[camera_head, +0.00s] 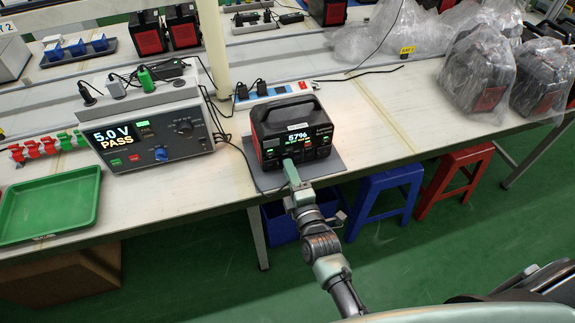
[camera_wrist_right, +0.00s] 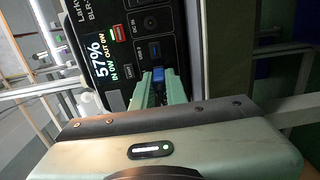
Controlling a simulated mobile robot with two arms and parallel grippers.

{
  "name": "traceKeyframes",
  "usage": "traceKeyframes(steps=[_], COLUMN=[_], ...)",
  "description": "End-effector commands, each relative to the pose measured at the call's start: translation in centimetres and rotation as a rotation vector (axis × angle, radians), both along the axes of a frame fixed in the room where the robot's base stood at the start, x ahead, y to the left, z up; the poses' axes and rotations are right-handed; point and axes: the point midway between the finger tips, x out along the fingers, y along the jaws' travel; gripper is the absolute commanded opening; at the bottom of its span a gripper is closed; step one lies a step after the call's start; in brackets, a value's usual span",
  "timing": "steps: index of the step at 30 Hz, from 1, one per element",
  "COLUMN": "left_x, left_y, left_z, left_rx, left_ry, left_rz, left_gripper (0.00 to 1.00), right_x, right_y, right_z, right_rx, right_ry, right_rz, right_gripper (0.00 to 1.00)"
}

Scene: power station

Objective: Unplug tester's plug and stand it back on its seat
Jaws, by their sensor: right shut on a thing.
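The black power station (camera_head: 292,135) stands on a grey mat, its screen reading 57%; its front panel (camera_wrist_right: 120,30) fills the upper part of the right wrist view. My right gripper (camera_head: 291,168) is at the lower front of it. In the wrist view its green fingers (camera_wrist_right: 160,88) are shut on a small blue plug (camera_wrist_right: 158,74) at the panel, just below a blue port. I cannot tell how deep the plug sits. The tester (camera_head: 150,140), a grey box showing 5.0 V PASS, stands to the left. My left gripper is not in view.
Black, white and green plugs (camera_head: 145,78) stand on the tester's top. A green tray (camera_head: 48,207) lies at the left front, beside red and green clips (camera_head: 40,147). A power strip (camera_head: 275,92) is behind the station. The bench (camera_head: 385,115) to the right is mostly clear.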

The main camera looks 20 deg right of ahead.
Motion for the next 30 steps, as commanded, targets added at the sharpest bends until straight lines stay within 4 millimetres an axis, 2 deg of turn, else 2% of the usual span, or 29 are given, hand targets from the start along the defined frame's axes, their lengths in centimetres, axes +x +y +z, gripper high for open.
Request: traceKeyframes(steps=[13, 30], left_x=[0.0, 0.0], left_y=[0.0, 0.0], left_z=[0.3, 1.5], left_rx=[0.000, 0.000], left_ry=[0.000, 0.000], left_rz=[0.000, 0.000], left_gripper=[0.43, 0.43], right_x=[-0.4, -2.7], right_y=[0.0, -0.1], right_z=[0.0, 0.0], right_rx=[-0.001, -0.001], right_ry=[0.001, 0.002], right_rz=[0.000, 0.000], right_gripper=[0.00, 0.00])
